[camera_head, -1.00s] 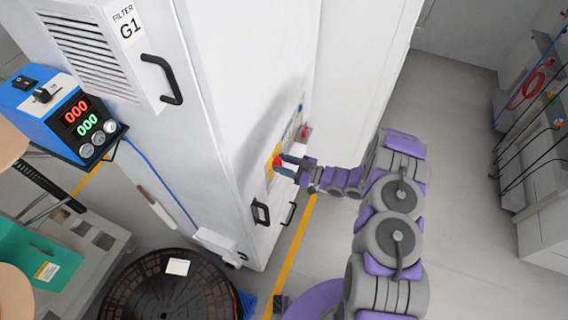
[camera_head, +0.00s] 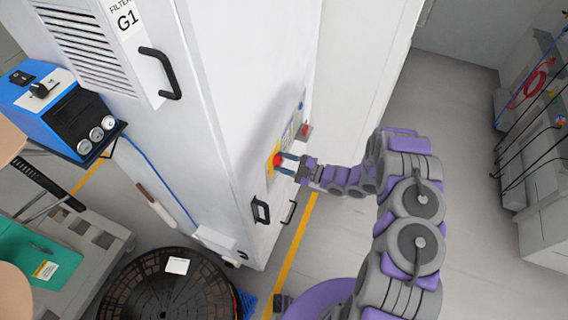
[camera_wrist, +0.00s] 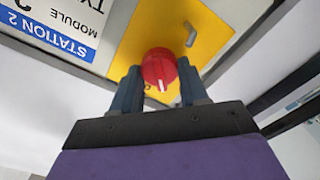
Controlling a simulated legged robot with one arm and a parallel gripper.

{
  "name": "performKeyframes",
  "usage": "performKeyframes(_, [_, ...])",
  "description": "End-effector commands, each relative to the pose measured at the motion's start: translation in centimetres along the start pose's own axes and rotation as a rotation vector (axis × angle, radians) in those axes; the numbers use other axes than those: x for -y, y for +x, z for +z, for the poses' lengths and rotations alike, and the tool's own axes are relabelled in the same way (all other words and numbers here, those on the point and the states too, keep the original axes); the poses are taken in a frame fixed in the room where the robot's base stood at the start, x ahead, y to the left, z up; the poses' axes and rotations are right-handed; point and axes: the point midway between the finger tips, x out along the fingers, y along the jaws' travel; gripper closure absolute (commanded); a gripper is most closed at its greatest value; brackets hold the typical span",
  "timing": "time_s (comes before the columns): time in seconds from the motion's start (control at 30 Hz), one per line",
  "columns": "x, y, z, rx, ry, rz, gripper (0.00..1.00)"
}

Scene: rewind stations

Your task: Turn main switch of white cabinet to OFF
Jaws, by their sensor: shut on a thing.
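The white cabinet (camera_head: 225,110) stands left of my arm in the head view. Its main switch is a red round knob (camera_wrist: 160,68) with a white mark, on a yellow plate (camera_wrist: 205,28). The knob also shows small in the head view (camera_head: 278,160). My gripper (camera_wrist: 160,85) is at the cabinet's side face, its two dark fingers on either side of the knob, shut on it. In the wrist view the white mark points down, slightly to the right. Part of the knob's lower edge is near the fingers.
A blue unit with dials (camera_head: 62,110) sits on a shelf at left. A black round reel (camera_head: 165,285) lies on the floor below. Grey floor (camera_head: 440,150) is open to the right of my arm.

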Motion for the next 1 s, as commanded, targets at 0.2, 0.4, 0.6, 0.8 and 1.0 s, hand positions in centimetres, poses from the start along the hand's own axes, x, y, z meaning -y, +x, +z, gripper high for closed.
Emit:
performKeyframes(0.2, [0.4, -0.11, 0.32, 0.002, -0.205, -0.002, 0.87])
performKeyframes(0.4, [0.65, -0.14, 0.55, 0.004, -0.394, -0.005, 0.87])
performKeyframes(0.6, [0.75, -0.1, 0.58, 0.002, -0.566, -0.005, 0.87])
performKeyframes(0.8, [0.91, -0.09, 0.62, 0.003, -0.7, -0.01, 0.87])
performKeyframes(1.0, [0.81, -0.05, 0.48, 0.0, -0.789, -0.009, 0.87])
